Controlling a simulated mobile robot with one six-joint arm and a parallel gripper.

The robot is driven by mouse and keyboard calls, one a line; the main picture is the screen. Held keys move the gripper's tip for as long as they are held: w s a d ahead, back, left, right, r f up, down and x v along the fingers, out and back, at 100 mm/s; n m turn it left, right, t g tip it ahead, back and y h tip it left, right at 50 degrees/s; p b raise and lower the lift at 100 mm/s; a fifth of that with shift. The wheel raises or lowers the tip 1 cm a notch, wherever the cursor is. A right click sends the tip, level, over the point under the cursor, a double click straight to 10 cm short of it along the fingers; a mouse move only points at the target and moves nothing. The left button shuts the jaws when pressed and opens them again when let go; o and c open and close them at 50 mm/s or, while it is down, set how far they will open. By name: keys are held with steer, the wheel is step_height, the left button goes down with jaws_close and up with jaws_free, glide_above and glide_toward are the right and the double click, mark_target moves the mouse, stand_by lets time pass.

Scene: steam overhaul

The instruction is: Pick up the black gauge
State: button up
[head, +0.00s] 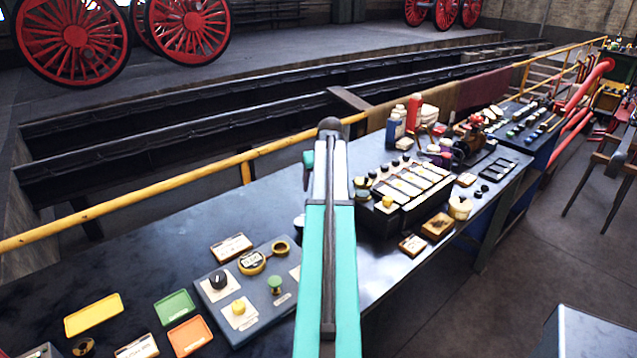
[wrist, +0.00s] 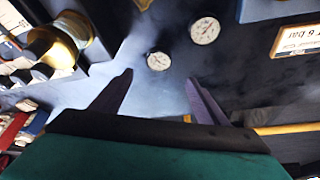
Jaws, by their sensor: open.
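In the wrist view, two small round gauges with white dial faces lie on a dark surface. The smaller-looking gauge (wrist: 158,61) is between and just beyond the tips of my gripper (wrist: 159,77). The other gauge (wrist: 205,30) is farther up and to the right, beyond the right finger. Their rims are too small and blurred for me to tell which is the black one. My gripper is open, with nothing between its fingers. In the head view my teal arm crosses the bench and hides the gripper, and I cannot make out either gauge there.
The wrist view shows a brass fitting (wrist: 70,38) at upper left and a labelled plate (wrist: 298,30) at upper right. In the head view, a panel with knobs (head: 222,312), colored trays (head: 93,314) and a keyed box (head: 400,190) stand on the dark bench. A yellow rail (head: 130,207) runs behind.

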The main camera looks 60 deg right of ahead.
steer(key=shift+p+x, duration=1.95)
steer(key=shift+x, duration=4.65)
steer(key=c, duration=1.3)
